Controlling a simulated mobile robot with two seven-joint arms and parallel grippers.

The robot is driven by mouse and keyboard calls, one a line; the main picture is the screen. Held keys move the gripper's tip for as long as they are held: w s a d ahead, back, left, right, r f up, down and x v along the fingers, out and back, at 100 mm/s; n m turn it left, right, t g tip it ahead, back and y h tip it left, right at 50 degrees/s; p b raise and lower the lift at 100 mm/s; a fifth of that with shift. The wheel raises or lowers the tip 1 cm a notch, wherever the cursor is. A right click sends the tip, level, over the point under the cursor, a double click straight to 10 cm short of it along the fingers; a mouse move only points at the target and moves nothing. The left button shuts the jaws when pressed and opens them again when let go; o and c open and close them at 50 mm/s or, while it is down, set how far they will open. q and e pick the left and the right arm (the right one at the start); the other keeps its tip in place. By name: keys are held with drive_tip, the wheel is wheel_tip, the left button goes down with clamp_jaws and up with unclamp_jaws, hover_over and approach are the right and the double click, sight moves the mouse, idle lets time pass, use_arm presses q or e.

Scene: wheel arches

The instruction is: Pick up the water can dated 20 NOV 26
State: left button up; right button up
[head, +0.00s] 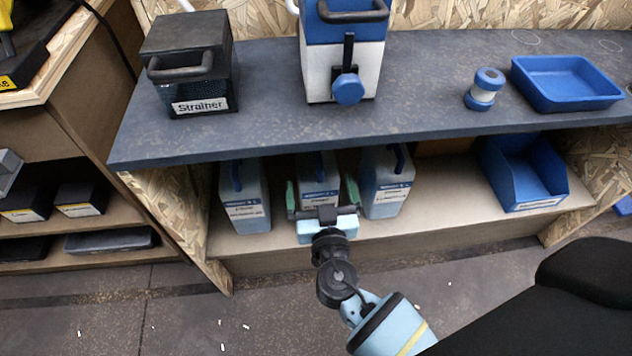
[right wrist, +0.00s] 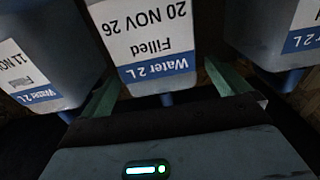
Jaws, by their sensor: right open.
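The water can dated 20 NOV 26 (right wrist: 148,25) is in the middle of the right wrist view, its label upside down there. In the head view it is the middle can (head: 318,168) under the counter, upright, partly hidden by my gripper. My right gripper (head: 321,193) is open, its green fingers on either side of this can's front; contact cannot be told. A can dated 11 NOV (right wrist: 35,55) is at the left of the right wrist view. Another can (right wrist: 275,40) is at the right, its date cut off. My left gripper is not in view.
Cans stand close on the left (head: 245,200) and right (head: 386,185) of the middle one. The counter (head: 430,85) overhangs them. A blue bin (head: 522,172) sits right on the lower shelf.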

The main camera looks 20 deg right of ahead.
drive_tip(key=shift+x, duration=2.6)
drive_tip(key=shift+r, duration=0.2)
drive_tip(key=c, duration=2)
drive_tip(key=shift+r, duration=0.15)
drive_tip(key=shift+c, duration=0.3)
